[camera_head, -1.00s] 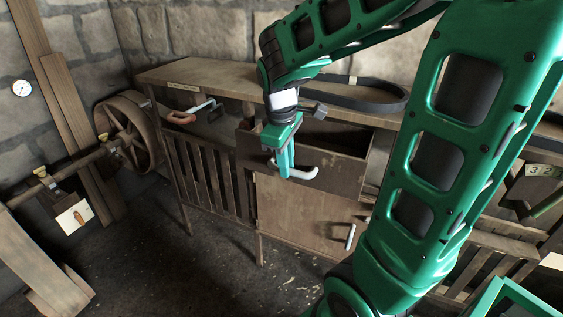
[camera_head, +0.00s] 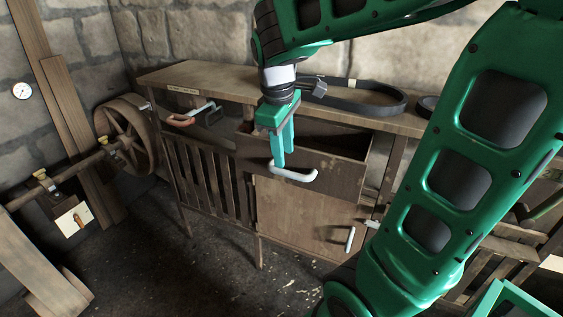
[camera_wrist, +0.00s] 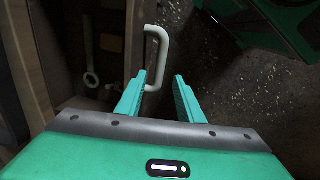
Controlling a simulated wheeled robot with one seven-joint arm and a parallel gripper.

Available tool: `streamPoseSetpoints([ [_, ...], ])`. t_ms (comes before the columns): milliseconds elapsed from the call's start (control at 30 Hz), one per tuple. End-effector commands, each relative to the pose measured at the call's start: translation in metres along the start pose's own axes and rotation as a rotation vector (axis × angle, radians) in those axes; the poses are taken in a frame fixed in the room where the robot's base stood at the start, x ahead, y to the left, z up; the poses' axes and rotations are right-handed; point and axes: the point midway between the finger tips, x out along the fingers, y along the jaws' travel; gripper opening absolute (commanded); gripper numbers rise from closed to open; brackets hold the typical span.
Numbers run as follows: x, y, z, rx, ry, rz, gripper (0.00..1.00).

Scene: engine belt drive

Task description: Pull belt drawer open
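A wooden drawer (camera_head: 325,175) in the bench stands pulled out, its inside dark and partly hidden. Its white bent handle (camera_head: 297,175) sticks out from the front. My gripper (camera_head: 283,162) is at this handle, pointing down. In the wrist view the handle (camera_wrist: 160,45) passes between the fingertips, nearer the left finger, with a gap to the right finger. The fingers are apart. A second handle with an orange grip (camera_head: 180,121) is at the bench's left bay. I cannot read the label (camera_head: 184,89) above it.
A black belt (camera_head: 370,105) lies on the bench top (camera_head: 220,78). Below the drawer is a cabinet door (camera_head: 295,215) with a white handle (camera_head: 350,239). A spoked wheel (camera_head: 128,135) stands at left. The floor (camera_head: 190,270) before the bench is clear.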

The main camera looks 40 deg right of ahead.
Motion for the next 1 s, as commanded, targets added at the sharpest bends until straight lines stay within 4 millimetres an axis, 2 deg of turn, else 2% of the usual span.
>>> streamPoseSetpoints([
  [100,-0.022,0.001,-0.002,-0.001,0.004,0.003,0.34],
  [333,-0.045,0.001,-0.002,-0.001,0.001,0.001,0.34],
  [1000,-0.047,0.001,0.002,0.017,-0.002,-0.002,0.34],
])
